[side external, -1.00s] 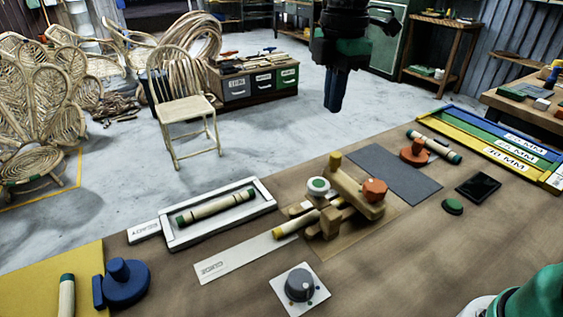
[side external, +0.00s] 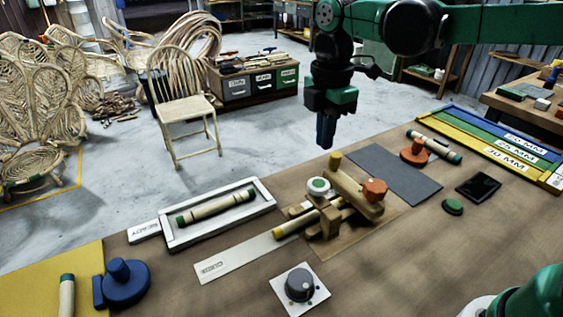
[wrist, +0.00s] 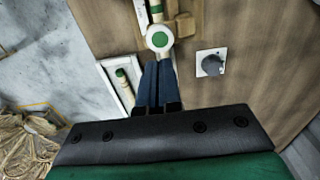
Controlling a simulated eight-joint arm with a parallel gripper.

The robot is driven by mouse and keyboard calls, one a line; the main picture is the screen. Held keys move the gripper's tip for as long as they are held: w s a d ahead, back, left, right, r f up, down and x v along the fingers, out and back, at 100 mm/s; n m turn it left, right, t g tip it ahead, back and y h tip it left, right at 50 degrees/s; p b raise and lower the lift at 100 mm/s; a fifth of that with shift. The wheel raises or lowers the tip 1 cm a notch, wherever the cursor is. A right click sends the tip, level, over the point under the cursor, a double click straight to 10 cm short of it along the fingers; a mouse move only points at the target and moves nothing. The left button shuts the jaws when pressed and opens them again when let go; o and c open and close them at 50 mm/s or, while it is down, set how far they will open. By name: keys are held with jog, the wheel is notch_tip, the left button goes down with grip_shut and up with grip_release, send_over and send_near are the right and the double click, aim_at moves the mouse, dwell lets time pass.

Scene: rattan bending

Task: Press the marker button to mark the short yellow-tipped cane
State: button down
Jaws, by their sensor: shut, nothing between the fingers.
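The short yellow-tipped cane (side external: 297,223) lies in the wooden bending fixture (side external: 352,195), its yellow end pointing front-left. A white round button with a green centre (side external: 318,187) stands on the fixture, above the cane; the button also shows in the wrist view (wrist: 158,39). A separate green button (side external: 452,206) sits on the bench to the right; I cannot tell from labels which one is the marker. My gripper (side external: 325,146) is shut and empty, hanging above and behind the fixture. In the wrist view the closed blue fingertips (wrist: 159,64) appear just below the white-green button.
A white tray (side external: 267,189) holding a green-tipped cane is left of the fixture. A grey dial (side external: 299,285) is in front. An orange knob (side external: 375,189) stands at the fixture's right; a dark mat (side external: 400,177) lies behind.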

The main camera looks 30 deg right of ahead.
aim_at(319, 182)
notch_tip(319, 182, down, 8)
jog(key=shift+r, duration=0.25)
jog(key=shift+f, duration=1.1)
notch_tip(319, 182, up, 15)
jog(key=shift+f, duration=0.2)
dwell(0.6)
